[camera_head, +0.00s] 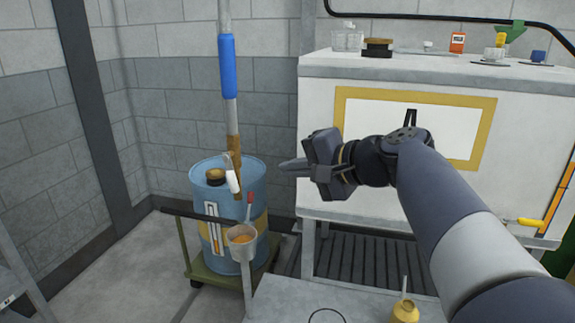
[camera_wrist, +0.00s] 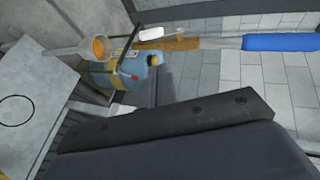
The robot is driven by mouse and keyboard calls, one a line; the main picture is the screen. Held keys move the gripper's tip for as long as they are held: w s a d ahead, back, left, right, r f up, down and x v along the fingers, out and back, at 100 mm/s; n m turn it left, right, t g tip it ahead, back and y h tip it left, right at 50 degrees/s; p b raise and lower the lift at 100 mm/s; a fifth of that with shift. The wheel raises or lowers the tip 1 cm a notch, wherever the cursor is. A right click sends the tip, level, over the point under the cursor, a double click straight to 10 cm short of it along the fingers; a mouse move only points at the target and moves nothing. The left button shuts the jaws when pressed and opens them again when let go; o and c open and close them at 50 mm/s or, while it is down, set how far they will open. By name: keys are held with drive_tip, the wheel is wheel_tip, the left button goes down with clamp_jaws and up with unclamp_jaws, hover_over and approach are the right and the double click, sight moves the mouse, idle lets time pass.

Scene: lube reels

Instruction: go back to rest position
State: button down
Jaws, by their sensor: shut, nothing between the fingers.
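My gripper (camera_head: 284,167) is in the middle of the head view, pointing left, in front of the white cabinet and to the right of the blue drum. Its fingers are together with nothing between them. It is raised above the level of the low grey table and touches nothing that I can see.
A blue drum (camera_head: 256,190) stands on a green cart at the left, with a blue-sleeved pole (camera_head: 228,66) above it. A white cabinet (camera_head: 322,92) stands behind my arm. A yellow oil can (camera_head: 405,310) is on the low table.

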drive_tip(key=w+a+f+g+h+p, duration=0.2)
drive_tip(key=w+a+f+p, duration=0.2)
drive_tip(key=w+a+p, duration=0.3)
drive_tip(key=shift+a+f+h, duration=0.2)
drive_tip(key=shift+a+h, duration=0.1)
drive_tip(key=shift+a, duration=0.2)
drive_tip(key=shift+w+a+r+n+h+p, duration=0.1)
drive_tip(key=shift+n+h+p, duration=0.25)
drive_tip(key=shift+p, duration=0.9)
